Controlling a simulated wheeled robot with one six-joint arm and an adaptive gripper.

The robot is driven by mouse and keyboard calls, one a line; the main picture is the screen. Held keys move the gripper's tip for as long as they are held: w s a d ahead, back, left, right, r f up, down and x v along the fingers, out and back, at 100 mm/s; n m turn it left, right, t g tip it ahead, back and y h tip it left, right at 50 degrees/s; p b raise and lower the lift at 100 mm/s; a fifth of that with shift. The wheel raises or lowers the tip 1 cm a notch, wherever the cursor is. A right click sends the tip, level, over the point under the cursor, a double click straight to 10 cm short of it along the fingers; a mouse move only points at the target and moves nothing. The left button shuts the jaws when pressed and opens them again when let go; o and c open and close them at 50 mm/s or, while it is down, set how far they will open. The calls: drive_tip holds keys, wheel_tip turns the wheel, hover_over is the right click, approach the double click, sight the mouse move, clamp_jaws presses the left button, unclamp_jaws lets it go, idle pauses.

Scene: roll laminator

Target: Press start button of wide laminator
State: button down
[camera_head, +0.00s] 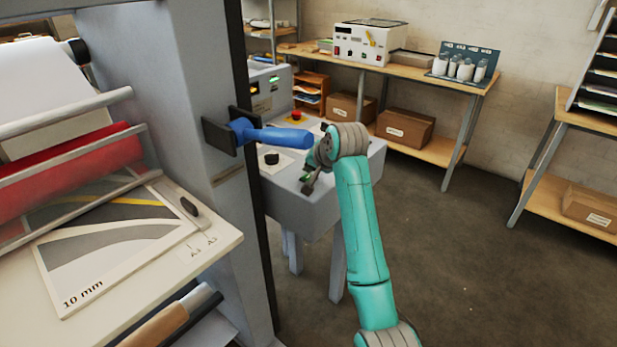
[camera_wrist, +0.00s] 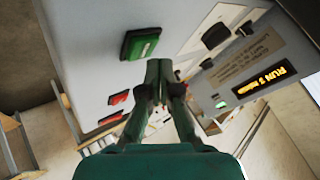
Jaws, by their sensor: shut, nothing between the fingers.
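The wide laminator (camera_head: 200,100) stands at the left, with a red roller, metal bars and a printed sheet on its feed table. Beside it is a grey control console (camera_head: 285,195). In the wrist view its panel (camera_wrist: 185,20) carries a raised green button (camera_wrist: 140,42) in a black frame and two red buttons (camera_wrist: 118,97) below it. My gripper (camera_wrist: 158,66) is shut and empty. Its tips appear just below and right of the green button; I cannot tell whether they touch the panel. In the head view my gripper (camera_head: 310,181) is over the console, partly hidden by my wrist.
A blue handle (camera_head: 285,137) sticks out from the laminator's side, close to my wrist. A black knob (camera_head: 271,158) sits on the console. An amber display (camera_wrist: 265,80) shows in the wrist view. Shelves with boxes (camera_head: 403,128) line the back wall. The floor (camera_head: 450,270) at right is clear.

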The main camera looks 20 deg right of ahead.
sight(310, 178)
drive_tip(key=shift+r, duration=0.2)
drive_tip(key=shift+r, duration=2.4)
